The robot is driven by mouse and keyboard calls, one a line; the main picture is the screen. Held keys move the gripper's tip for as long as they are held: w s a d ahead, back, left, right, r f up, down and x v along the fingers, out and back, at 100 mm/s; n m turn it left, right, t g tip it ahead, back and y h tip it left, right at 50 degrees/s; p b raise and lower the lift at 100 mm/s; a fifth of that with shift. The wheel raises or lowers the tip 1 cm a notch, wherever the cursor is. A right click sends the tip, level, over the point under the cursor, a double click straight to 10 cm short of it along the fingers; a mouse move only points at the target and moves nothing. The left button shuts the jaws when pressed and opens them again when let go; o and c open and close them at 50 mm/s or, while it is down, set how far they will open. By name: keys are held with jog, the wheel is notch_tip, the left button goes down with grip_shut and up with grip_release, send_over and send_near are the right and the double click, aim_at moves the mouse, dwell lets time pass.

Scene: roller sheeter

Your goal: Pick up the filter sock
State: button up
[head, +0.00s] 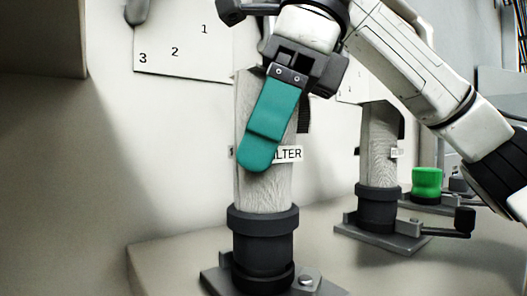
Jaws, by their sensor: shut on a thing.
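The filter sock (250,190) is a pale grey, textured upright cylinder with a white label reading "LTER", its first letters covered. Its lower end sits in a black collar (263,245) on a grey base plate. My gripper (262,155) comes down from above, with one teal finger lying across the front of the sock. The other finger is hidden behind it. The gripper is shut on the sock, which stands about upright.
A second similar grey cylinder (379,145) stands in a black collar on a plate with a lever at the right. A green knob (426,183) is beside it. A white panel numbered 1, 2, 3 (185,50) is on the wall behind. The pale surface at lower left is clear.

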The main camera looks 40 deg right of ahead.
notch_tip(320, 180, up, 9)
jog(key=shift+r, duration=0.15)
dwell(0.9)
